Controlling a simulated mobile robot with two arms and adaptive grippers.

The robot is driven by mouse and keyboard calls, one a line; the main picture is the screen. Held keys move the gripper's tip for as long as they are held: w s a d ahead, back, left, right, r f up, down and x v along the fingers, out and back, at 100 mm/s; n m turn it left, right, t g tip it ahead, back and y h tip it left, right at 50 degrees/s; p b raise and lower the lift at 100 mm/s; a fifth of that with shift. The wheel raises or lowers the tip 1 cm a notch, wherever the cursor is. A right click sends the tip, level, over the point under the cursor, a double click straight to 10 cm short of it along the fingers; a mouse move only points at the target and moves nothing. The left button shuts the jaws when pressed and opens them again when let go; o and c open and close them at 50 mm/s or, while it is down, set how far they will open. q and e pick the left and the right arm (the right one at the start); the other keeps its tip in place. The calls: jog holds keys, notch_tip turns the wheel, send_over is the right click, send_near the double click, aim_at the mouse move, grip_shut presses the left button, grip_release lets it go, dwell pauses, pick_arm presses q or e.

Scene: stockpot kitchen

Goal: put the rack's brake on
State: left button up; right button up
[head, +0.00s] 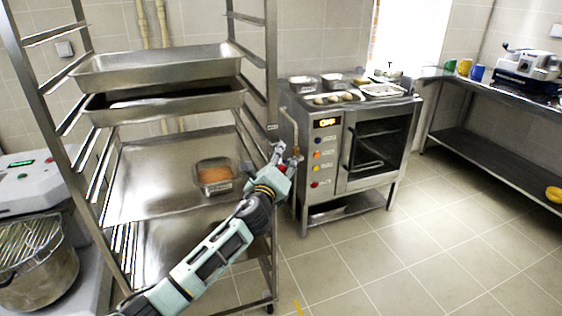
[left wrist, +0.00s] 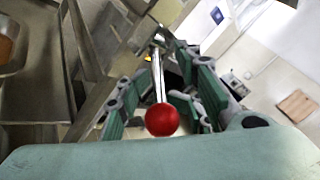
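The steel rack (head: 88,190) stands at the left of the head view, with trays on its runners. In the left wrist view, the brake lever is a thin metal rod ending in a red knob (left wrist: 162,121). My left gripper (head: 281,154) is at the rack's right post in the head view. In the left wrist view, its green fingers (left wrist: 165,95) stand apart on either side of the lever, with the knob nearest the camera. I cannot tell whether a finger touches the rod. The lever's mount is partly hidden. My right gripper is not in view.
An oven (head: 372,150) on a stand is just right of the rack. A steel table (head: 490,155) runs along the right wall. A pot (head: 40,280) with a wire guard is at the lower left. The tiled floor (head: 420,250) at right is clear.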

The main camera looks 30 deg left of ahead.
pick_arm(q)
jog(key=shift+f, duration=0.15)
jog(key=shift+s+d+f, duration=0.1)
jog(key=shift+s+d, duration=0.05)
jog(key=shift+s, duration=0.15)
jog(key=v, duration=1.1)
jog(key=shift+s, duration=0.25)
